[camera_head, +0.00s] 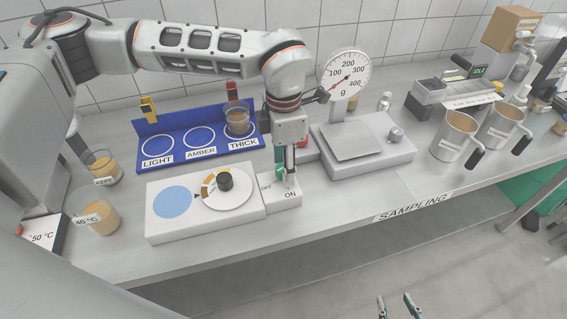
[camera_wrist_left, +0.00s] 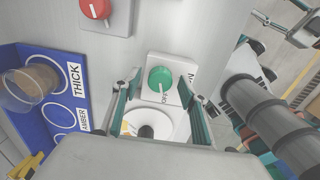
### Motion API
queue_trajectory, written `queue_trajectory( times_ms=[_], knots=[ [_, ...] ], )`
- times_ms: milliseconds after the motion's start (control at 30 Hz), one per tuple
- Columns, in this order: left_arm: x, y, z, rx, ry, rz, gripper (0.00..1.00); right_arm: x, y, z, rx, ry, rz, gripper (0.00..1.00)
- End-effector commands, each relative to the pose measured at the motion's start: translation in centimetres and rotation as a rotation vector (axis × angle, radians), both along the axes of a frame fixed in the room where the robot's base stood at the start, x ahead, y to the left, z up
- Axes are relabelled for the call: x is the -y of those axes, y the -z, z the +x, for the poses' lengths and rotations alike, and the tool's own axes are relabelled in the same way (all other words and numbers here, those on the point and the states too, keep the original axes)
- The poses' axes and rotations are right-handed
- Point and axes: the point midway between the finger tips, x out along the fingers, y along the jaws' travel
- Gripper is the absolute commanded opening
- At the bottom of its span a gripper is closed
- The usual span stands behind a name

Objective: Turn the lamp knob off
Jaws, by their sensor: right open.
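The green lamp knob (camera_wrist_left: 160,79) sits on a white panel with OFF and ON labels beside it. In the head view the knob (camera_head: 280,172) is partly hidden by my left gripper (camera_head: 288,176), which points down over it. In the left wrist view the two fingers of my left gripper (camera_wrist_left: 160,90) are apart, one on each side of the knob; I cannot tell whether they touch it. The knob has a pale pointer line, but I cannot tell its setting surely. My right gripper (camera_head: 397,302) is open and empty at the bottom edge of the head view.
A white box with a dial (camera_head: 228,190) adjoins the knob panel. Behind is a blue rack (camera_head: 180,150) labelled LIGHT, AMBER and THICK, with a cup (camera_head: 238,122) at THICK. A scale (camera_head: 362,150) stands right. A red knob (camera_wrist_left: 96,8) is near. Beakers (camera_head: 97,212) stand left.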

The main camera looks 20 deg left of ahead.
Motion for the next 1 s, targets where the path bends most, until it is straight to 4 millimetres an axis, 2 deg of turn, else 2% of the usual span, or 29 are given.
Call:
queue_trajectory(
  times_ms=[267,367,467,800,1000],
  knots=[
    [0.0,0.0,0.0,0.000,-0.001,0.000,0.42,0.2,0.0,0.0,0.000,-0.002,-0.005,0.41],
    [0.0,-0.7,0.1,0.001,-0.001,0.000,0.42,0.1,0.0,0.0,0.001,-0.001,-0.004,0.41],
    [0.0,-2.1,0.1,0.003,-0.001,-0.001,0.42,0.1,-0.1,0.0,0.001,-0.001,-0.003,0.41],
    [0.0,-8.8,0.1,0.005,0.000,0.000,0.42,0.0,-0.1,0.0,0.002,-0.001,0.000,0.41],
    [0.0,-11.3,0.0,0.001,0.000,0.000,0.42,0.0,-0.1,0.0,0.002,-0.001,0.000,0.41]
  ],
)
